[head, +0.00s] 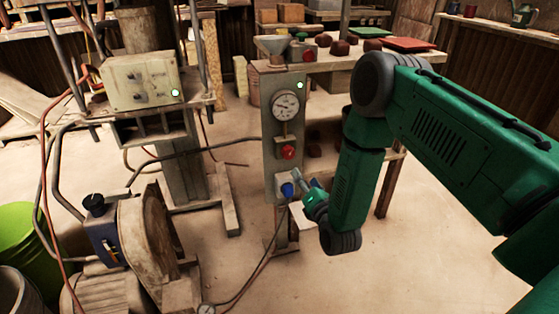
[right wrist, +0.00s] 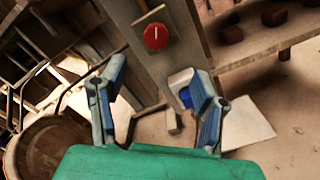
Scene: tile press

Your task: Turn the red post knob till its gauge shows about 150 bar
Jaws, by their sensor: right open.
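The red knob (head: 288,152) sits on the front of the grey post (head: 268,120), below the round white gauge (head: 286,105). The gauge's needle is too small to read. In the right wrist view the red knob (right wrist: 156,36) shows a pale line that stands nearly upright. My right gripper (head: 293,183) is in front of the lower post, below the red knob and close to a blue knob (head: 287,190). In the right wrist view its fingers (right wrist: 160,82) are spread and empty, with the red knob beyond them. My left gripper is out of view.
The blue knob (right wrist: 186,97) is partly behind a finger. A control box (head: 143,81) and a motor with a wheel (head: 150,235) stand at left. A workbench (head: 400,60) with clay lumps is behind my right arm. Hoses cross the floor.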

